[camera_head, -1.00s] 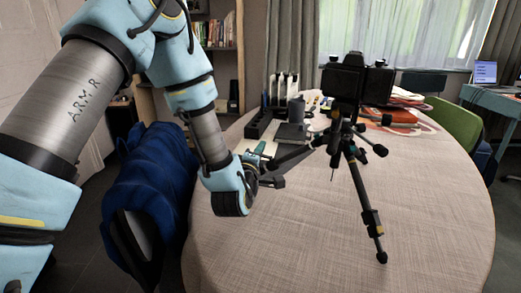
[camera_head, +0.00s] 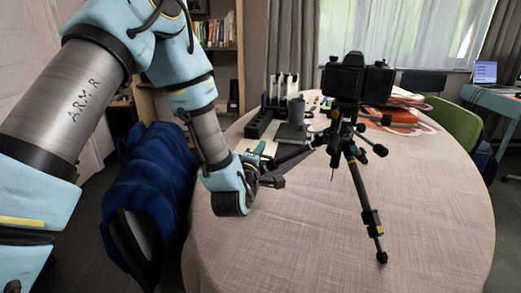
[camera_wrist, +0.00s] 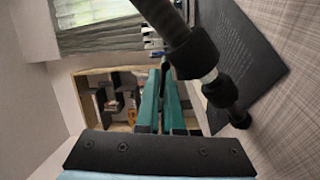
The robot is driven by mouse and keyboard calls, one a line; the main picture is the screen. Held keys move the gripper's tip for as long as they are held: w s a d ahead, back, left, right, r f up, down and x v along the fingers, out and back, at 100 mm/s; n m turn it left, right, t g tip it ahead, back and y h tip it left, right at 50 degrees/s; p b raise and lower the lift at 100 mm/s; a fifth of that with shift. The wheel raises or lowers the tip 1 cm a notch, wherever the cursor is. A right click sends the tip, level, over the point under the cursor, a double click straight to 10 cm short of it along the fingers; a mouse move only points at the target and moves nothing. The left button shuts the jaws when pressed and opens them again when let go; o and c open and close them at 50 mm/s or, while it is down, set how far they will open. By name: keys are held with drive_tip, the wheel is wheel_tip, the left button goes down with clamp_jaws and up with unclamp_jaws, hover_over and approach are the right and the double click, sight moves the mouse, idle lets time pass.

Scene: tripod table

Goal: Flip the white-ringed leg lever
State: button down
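The black tripod (camera_head: 337,125) stands on the round table with a camera (camera_head: 356,78) on top. One leg (camera_head: 290,160) reaches left towards my gripper (camera_head: 272,180). In the wrist view this leg (camera_wrist: 165,20) runs down to the right, past the right side of my fingers. A pale ring (camera_wrist: 209,76) sits on it between two black collars, the lower one (camera_wrist: 221,92) being the likely lever part; its exact lever position is unclear. My gripper (camera_wrist: 161,72) has its two teal fingers side by side, apparently shut and empty, left of the ring and apart from it.
A dark flat item (camera_wrist: 245,60) lies on the table (camera_head: 420,230) beyond the leg. A black organiser (camera_head: 265,120) stands behind. A blue-covered chair (camera_head: 150,200) is at the left table edge. Another leg (camera_head: 370,215) stands on the right. The front of the table is clear.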

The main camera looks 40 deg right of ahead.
drive_tip(key=shift+s+d+r+m+b, duration=0.25)
drive_tip(key=shift+r+m+b, duration=0.2)
drive_tip(key=shift+m+b, duration=1.05)
drive_tip(key=shift+s+d+r+m+b, duration=0.15)
drive_tip(key=shift+s+r+m+b, duration=0.5)
drive_tip(key=shift+m, duration=1.45)
drive_tip(key=shift+d+r+m+b, duration=0.2)
drive_tip(key=shift+r+m+b, duration=0.1)
drive_tip(key=shift+m+b, duration=1.25)
drive_tip(key=shift+m, duration=0.35)
drive_tip(key=c, duration=1.1)
unclamp_jaws()
drive_tip(key=shift+o, duration=0.2)
